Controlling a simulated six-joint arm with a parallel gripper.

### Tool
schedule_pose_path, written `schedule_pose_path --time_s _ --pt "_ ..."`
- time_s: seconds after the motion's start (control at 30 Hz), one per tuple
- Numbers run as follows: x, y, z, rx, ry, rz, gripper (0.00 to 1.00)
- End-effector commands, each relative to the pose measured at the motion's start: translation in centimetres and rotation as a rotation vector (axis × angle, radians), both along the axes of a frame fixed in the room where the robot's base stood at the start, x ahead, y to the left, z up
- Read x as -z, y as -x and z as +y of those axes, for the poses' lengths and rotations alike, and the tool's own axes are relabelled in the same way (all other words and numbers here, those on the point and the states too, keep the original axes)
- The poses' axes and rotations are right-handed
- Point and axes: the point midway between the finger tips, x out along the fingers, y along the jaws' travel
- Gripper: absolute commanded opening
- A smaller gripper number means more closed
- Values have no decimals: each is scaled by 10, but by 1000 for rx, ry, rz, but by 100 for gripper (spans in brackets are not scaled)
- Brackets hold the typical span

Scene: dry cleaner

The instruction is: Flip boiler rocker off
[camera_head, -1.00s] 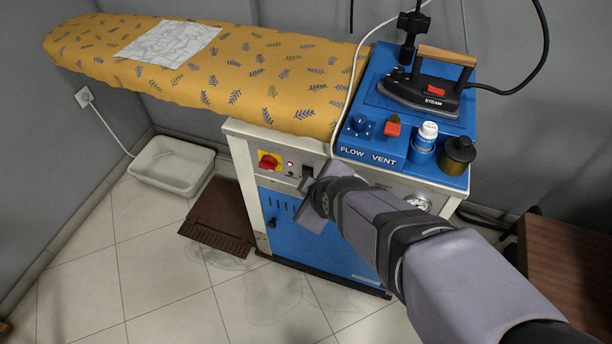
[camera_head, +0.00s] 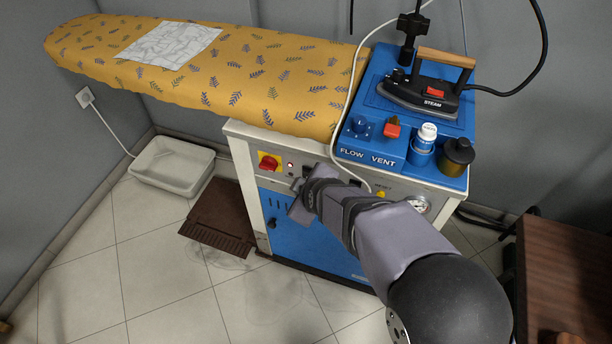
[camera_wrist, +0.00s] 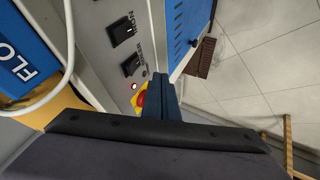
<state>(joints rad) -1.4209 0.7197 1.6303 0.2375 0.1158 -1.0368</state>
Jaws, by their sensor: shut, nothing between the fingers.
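The lamp (camera_wrist: 134,86) glows and also shows in the head view (camera_head: 290,164). My gripper (camera_wrist: 158,82) is shut and empty, its tips just beside the nearer rocker; contact cannot be told. In the head view, my gripper (camera_head: 294,186) is in front of the panel and partly hides the rockers.
A red knob on a yellow plate (camera_head: 268,162) sits left of the lamp, close to my fingers. The blue top (camera_head: 402,151) carries the steam iron (camera_head: 425,92) and bottles. A gauge (camera_head: 419,205) is at the panel's right. A white cable (camera_head: 345,110) hangs over the panel.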

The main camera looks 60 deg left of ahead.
Motion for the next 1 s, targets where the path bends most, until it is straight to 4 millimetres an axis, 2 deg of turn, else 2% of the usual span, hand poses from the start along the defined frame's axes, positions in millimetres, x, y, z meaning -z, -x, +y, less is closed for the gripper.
schedule_pose_path --time_s 0.07,0.2,0.4,1.0 --pt "11 -1 7 -1 3 0 0" --pt "6 -14 21 2 -1 -1 0" --pt "5 -25 31 0 -1 -1 0" --pt "5 -30 37 -1 -1 -1 0"
